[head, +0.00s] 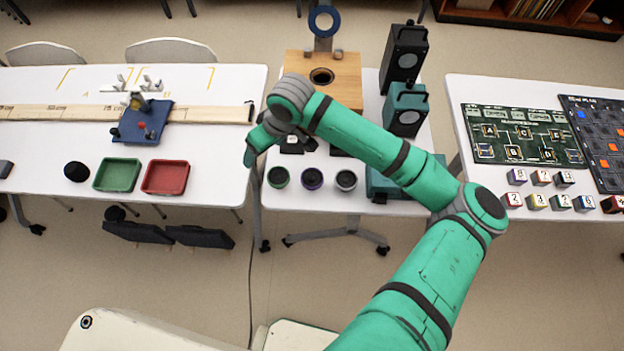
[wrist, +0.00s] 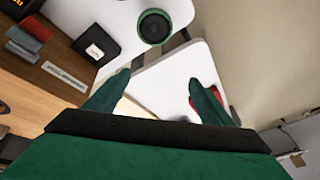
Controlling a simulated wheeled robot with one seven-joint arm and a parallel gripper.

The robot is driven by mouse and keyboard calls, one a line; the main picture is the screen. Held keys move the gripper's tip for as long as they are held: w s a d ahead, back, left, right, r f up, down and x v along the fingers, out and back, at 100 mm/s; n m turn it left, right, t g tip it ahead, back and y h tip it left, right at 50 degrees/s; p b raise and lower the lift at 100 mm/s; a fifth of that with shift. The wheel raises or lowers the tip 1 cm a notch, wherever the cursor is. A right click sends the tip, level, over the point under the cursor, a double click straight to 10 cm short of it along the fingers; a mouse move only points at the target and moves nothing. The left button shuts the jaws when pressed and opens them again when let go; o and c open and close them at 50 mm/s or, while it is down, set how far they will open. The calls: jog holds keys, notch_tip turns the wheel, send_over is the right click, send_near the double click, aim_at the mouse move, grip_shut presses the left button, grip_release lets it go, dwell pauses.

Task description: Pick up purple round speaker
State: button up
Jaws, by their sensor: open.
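The purple round speaker (head: 312,178) stands near the front edge of the middle white table, between a green round speaker (head: 278,177) and a grey round speaker (head: 346,180). My gripper (head: 249,157) is left of all three, by the table's left edge, with the arm reaching over from the right. In the wrist view my gripper (wrist: 160,97) has its two green fingers wide apart with nothing between them. The green round speaker (wrist: 154,26) shows beyond the fingertips there. The purple speaker does not show in the wrist view.
A wooden box with a round hole (head: 322,76), a tall black speaker (head: 404,52) and a teal box speaker (head: 405,109) stand farther back on the middle table. The left table holds a green tray (head: 117,175) and a red tray (head: 166,177). A narrow gap separates these tables.

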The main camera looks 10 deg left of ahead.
jog(key=d+h, duration=0.1)
jog(key=d, duration=0.3)
jog(key=d+f+h, duration=0.1)
jog(key=d+h, duration=0.1)
jog(key=d, duration=0.2)
jog(key=w+d+h, duration=0.1)
jog(key=d, duration=0.4)
jog(key=shift+f+m+g, duration=0.3)
jog(key=shift+f+m, duration=0.1)
send_over(313, 179)
jog(key=f, duration=0.4)
jog(key=shift+w+d+f, duration=0.1)
jog(key=shift+w+f, duration=0.15)
jog(key=shift+s+f, duration=0.15)
jog(key=shift+f, duration=2.9)
jog(key=c, duration=1.4)
jog(key=shift+r, duration=0.1)
